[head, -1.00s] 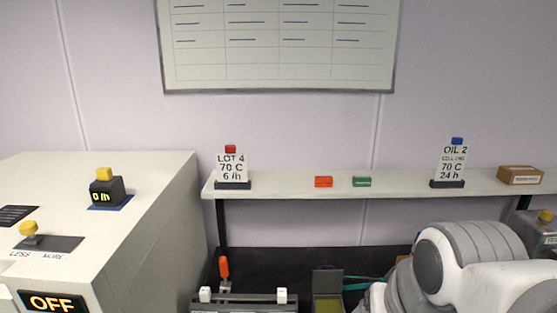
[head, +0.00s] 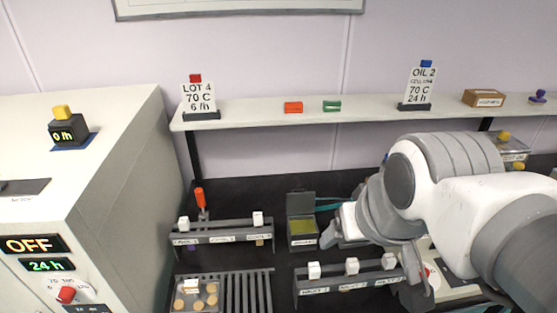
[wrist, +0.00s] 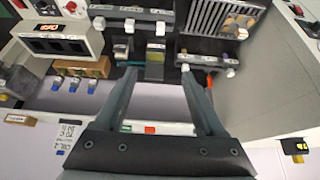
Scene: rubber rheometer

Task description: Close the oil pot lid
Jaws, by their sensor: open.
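The oil pot (head: 303,240) is a small dark box with a yellow-green inside, standing on the dark bench behind the rack of white-knobbed pieces. Its lid (head: 301,204) stands up at the back edge, open. In the wrist view, where the wall is at the bottom, the pot (wrist: 155,57) shows between the finger lines, with the dark lid (wrist: 154,73) on its wall side. My gripper (wrist: 158,76) is open and empty, its two fingers spread either side of the lid in the picture. Whether it touches the lid cannot be told. In the head view my arm hides the fingers.
A rack (head: 222,238) stands left of the pot and another rack (head: 345,285) in front. Teal handles (head: 328,207) lie just right of the pot. A shelf (head: 250,115) with signs runs behind. A large machine (head: 90,180) reading OFF stands at left.

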